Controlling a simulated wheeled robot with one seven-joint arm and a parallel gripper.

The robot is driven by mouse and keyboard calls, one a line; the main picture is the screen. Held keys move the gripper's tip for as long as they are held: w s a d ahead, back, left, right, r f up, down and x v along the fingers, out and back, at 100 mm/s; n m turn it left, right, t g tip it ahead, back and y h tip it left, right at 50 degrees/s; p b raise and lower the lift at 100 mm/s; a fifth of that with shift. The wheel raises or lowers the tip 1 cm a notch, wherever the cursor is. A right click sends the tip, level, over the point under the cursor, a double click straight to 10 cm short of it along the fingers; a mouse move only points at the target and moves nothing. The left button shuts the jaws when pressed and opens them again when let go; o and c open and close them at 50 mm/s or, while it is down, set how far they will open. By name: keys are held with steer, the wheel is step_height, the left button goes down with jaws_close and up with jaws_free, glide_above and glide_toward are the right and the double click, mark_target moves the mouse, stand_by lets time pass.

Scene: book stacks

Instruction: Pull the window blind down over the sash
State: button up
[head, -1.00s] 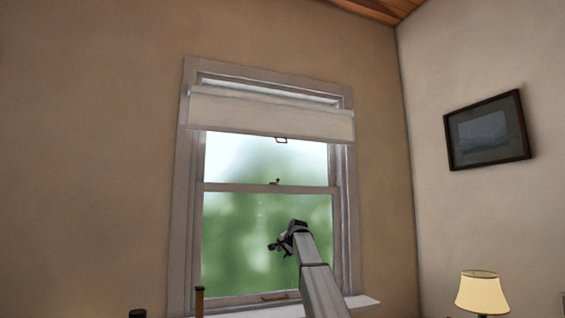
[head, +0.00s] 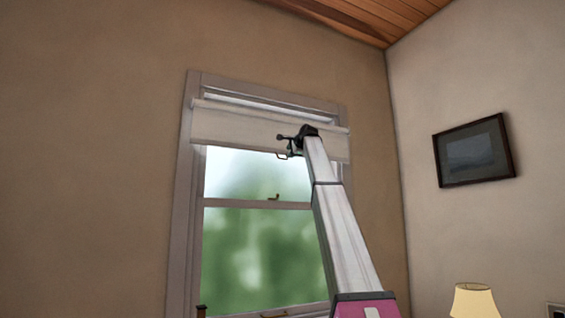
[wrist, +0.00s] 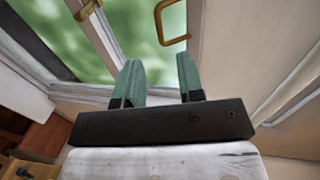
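The pale window blind (head: 235,125) hangs across the top of the window, with most of the glass bare below it. A small brass loop pull (head: 281,156) hangs at its lower edge. It also shows in the wrist view (wrist: 160,24), just beyond my fingertips. My gripper (head: 284,146) is in front of the blind's lower edge, beside the pull. In the wrist view its two green fingers (wrist: 159,68) stand apart with nothing between them. The lower sash (head: 256,204) is below, with a small brass catch (head: 273,197) on its top rail.
The window frame's left side (head: 181,210) stands clear of my arm. A framed picture (head: 474,150) hangs on the right wall. A lamp (head: 473,300) is at the lower right. A dark brown post-like object (head: 201,311) shows at the bottom left.

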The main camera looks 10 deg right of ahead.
steer(key=x, duration=1)
steer(key=shift+w, duration=0.4)
steer(key=shift+f, duration=0.1)
jaws_close()
